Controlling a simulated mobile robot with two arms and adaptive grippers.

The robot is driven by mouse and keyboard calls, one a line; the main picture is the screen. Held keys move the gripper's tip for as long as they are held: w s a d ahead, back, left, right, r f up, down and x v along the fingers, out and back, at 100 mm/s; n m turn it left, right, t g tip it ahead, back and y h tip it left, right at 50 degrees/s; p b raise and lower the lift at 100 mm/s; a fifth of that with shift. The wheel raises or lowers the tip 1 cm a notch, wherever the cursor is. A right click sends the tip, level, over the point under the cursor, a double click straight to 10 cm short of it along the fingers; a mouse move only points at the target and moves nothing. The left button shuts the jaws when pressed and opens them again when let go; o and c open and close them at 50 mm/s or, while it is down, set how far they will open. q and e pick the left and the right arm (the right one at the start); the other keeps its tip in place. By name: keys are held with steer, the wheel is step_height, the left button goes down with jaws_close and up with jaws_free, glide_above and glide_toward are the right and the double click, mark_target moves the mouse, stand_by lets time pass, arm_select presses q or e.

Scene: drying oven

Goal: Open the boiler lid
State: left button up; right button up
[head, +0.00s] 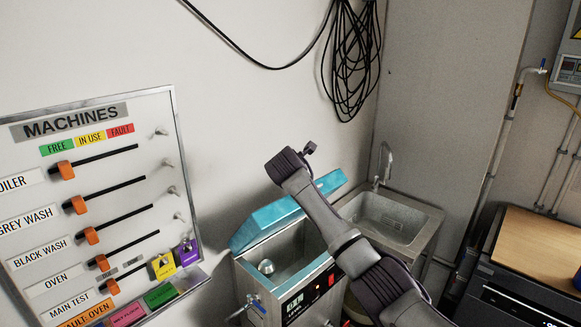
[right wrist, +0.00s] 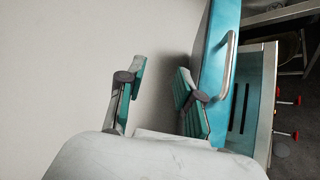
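The boiler (head: 297,277) is a steel box below the middle of the head view, with a red switch on its front. Its teal lid (head: 268,218) stands raised at the back, and the inside with a round metal float (head: 266,267) shows. My right arm crosses in front of part of the lid. In the right wrist view the lid (right wrist: 211,55) with its silver handle (right wrist: 228,65) is on the right. My right gripper (right wrist: 160,92) is open and empty, its right finger close beside the lid; contact cannot be told. My left gripper is not in view.
A steel sink (head: 385,217) with a tap stands right of the boiler. A MACHINES board (head: 100,200) with orange sliders hangs on the left wall. Black cables (head: 352,60) hang above. A wooden-topped unit (head: 535,250) is at the right.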

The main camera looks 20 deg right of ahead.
steer(key=shift+v, duration=1.9)
